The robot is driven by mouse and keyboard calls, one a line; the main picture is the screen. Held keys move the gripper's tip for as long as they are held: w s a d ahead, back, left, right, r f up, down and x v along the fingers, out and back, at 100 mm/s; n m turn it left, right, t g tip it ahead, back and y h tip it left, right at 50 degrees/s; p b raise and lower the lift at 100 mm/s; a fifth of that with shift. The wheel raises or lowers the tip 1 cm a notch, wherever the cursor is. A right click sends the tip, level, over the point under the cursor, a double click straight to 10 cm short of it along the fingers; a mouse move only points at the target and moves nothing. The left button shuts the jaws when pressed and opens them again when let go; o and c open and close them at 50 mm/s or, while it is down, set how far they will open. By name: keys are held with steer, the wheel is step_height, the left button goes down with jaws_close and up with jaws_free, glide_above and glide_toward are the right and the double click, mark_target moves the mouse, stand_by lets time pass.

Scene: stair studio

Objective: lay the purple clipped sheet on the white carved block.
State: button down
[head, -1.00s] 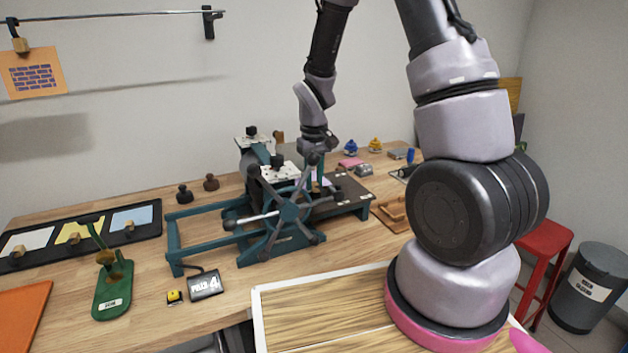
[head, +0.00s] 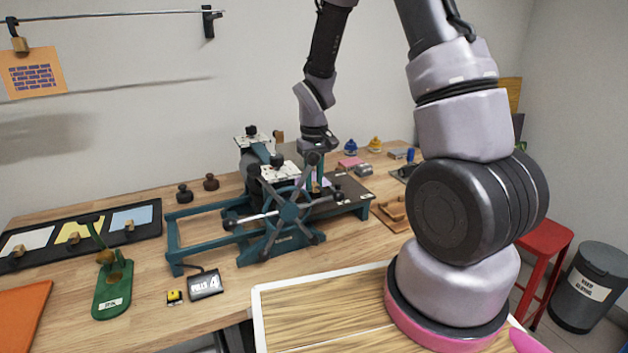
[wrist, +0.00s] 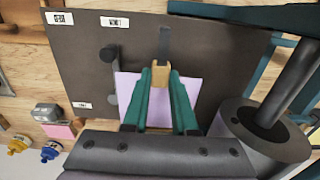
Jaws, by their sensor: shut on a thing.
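My gripper (wrist: 163,82) has teal fingers shut on a wooden clip (wrist: 160,76). The purple sheet (wrist: 127,92) hangs from or lies under this clip, over the dark press bed (wrist: 82,52); I cannot tell whether it touches the bed. In the head view my gripper (head: 318,172) is behind the press wheel, with only a sliver of purple beside it. I cannot make out the white carved block in either view; the sheet, gripper and press may hide it.
The teal press (head: 286,212) with its spoked wheel stands close in front of my gripper. Its dark roller (wrist: 262,130) is close at the right in the wrist view. Small jars (head: 375,145) and a grey box (head: 364,169) stand behind the bed.

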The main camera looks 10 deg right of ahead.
steer(key=c, duration=0.6)
jaws_free()
steer(key=shift+r, duration=4.05)
